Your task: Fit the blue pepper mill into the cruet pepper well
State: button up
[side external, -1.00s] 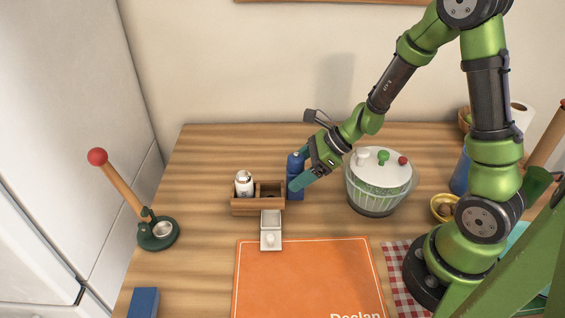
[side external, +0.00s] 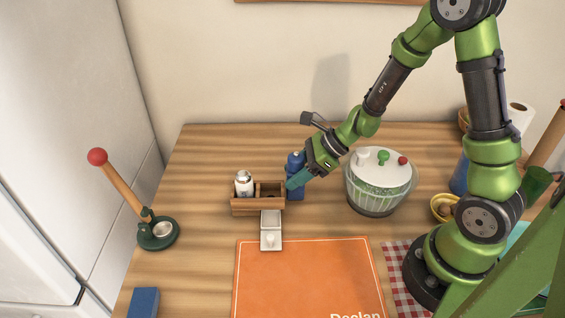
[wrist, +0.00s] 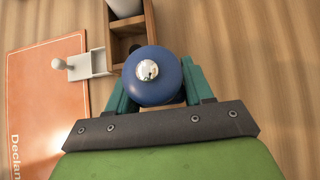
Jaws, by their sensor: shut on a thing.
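The blue pepper mill (side external: 296,161) stands upright in my gripper (side external: 298,180), just right of the wooden cruet (side external: 256,208). In the wrist view the mill (wrist: 165,88), with a silver knob on top, sits between the teal fingers of my gripper (wrist: 157,94), which are shut on it. The cruet (wrist: 127,26) has a white, silver-topped shaker (side external: 243,184) in its left well. Its right well (side external: 270,190) is empty. The mill's base is partly hidden by the fingers, so I cannot tell whether it touches the counter.
A small white drawer-like tray with a knob (side external: 271,238) projects from the cruet's front. A salad spinner (side external: 377,190) stands to the right of my gripper. An orange mat (side external: 310,280) lies in front. A green press with a red-tipped lever (side external: 158,236) stands at the left.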

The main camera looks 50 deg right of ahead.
jog(key=r, duration=0.9)
jog(key=shift+w+a+r, duration=0.15)
jog(key=shift+a+r, duration=0.05)
jog(key=shift+a, duration=0.15)
jog(key=w+a+r, duration=0.1)
jog(key=a, duration=0.4)
jog(key=shift+w+a+f, duration=0.1)
jog(key=shift+a+f, duration=0.1)
jog(key=shift+f, duration=1.05)
jog(key=shift+w+a+f, duration=0.1)
jog(key=shift+a+f, duration=0.05)
jog(key=shift+f, duration=1.15)
jog(key=shift+w+a+f, duration=0.1)
jog(key=shift+a+f, duration=0.1)
jog(key=shift+f, duration=1.05)
jog(key=shift+f, duration=0.15)
jog(key=o, duration=1.3)
